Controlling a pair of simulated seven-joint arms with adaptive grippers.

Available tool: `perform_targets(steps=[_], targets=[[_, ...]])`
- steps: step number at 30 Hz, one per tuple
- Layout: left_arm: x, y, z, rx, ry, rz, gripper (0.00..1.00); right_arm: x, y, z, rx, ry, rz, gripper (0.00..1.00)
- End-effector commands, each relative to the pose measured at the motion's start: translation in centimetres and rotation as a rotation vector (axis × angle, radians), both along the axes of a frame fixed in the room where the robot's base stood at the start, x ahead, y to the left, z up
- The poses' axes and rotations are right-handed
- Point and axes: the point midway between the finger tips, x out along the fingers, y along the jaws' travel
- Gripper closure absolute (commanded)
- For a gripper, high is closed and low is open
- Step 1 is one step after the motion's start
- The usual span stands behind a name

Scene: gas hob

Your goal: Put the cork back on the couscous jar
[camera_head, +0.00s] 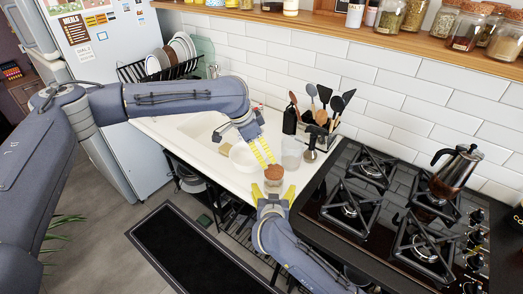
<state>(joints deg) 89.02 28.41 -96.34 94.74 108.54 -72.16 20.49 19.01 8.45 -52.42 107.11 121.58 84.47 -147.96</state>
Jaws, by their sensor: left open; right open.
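The couscous jar (273,186) is a small clear jar near the front edge of the white counter. The brown cork (274,173) shows at the top of the jar, over its mouth. I cannot tell whether it is seated or just above. My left gripper (267,165) reaches down from the upper left, with its yellow fingers open and their tips close to the cork. My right gripper (274,194) comes from below, open, with one yellow finger on each side of the jar. Whether its fingers touch the glass cannot be told.
A white bowl (243,157) and a clear container (292,153) stand behind the jar. A utensil holder (318,130) is farther back. The black gas hob (395,215) with a moka pot (457,167) lies to the right. Corked jars (467,27) line the shelf.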

Motion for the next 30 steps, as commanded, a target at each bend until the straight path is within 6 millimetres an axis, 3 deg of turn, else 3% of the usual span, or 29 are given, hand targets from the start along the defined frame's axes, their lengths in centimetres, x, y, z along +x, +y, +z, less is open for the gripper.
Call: perform_targets(steps=[10,30], targets=[[0.0,0.0,0.0,0.0,0.0,0.0,0.17,-3.5,0.0,1.4,0.0,0.0,0.001,0.08],[0.2,-0.1,0.0,-0.011,-0.006,-0.001,0.17,-3.8,-0.3,1.7,-0.004,-0.011,-0.008,0.08]])
